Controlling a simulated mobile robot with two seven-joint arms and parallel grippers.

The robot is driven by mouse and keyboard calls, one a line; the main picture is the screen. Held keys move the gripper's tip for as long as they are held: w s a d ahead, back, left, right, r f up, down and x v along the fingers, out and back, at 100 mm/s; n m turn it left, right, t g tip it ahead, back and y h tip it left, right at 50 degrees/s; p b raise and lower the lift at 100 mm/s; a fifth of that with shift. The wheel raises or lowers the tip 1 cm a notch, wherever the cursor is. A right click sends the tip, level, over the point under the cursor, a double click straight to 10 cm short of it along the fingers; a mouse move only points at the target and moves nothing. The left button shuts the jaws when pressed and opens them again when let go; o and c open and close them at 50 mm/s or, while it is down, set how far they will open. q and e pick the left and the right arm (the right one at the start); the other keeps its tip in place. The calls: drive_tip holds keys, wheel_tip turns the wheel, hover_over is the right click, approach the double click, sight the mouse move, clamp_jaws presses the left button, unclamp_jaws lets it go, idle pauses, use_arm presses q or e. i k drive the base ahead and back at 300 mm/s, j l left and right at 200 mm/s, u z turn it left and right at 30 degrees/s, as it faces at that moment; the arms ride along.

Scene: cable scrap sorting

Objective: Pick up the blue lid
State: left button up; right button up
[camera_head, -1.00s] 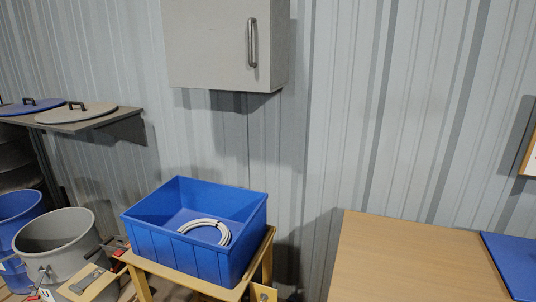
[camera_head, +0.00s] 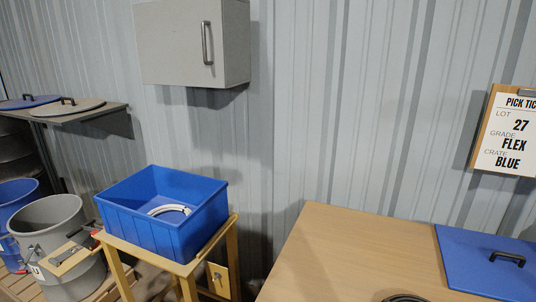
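A flat blue rectangular lid (camera_head: 485,262) with a black handle (camera_head: 507,258) lies at the right end of the wooden table, cut off by the right edge of the view. A round blue lid (camera_head: 22,102) with a dark handle lies on the shelf at the far left, beside a round grey lid (camera_head: 68,109). Neither of my grippers shows in the head view.
The wooden table (camera_head: 345,245) is largely bare, with a dark cable coil (camera_head: 405,298) at its front edge. A blue crate (camera_head: 150,225) holding a white cable coil (camera_head: 170,209) stands on a stand. Grey (camera_head: 48,228) and blue (camera_head: 14,192) drums stand left. A pick ticket (camera_head: 508,135) hangs on the wall.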

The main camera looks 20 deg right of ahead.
sight(494, 266)
drive_tip(key=k+l, duration=0.25)
drive_tip(key=l, duration=0.15)
drive_tip(key=k+l, duration=0.2)
drive_tip(key=l, duration=0.2)
drive_tip(key=k+l, duration=0.5)
drive_tip(key=l, duration=0.25)
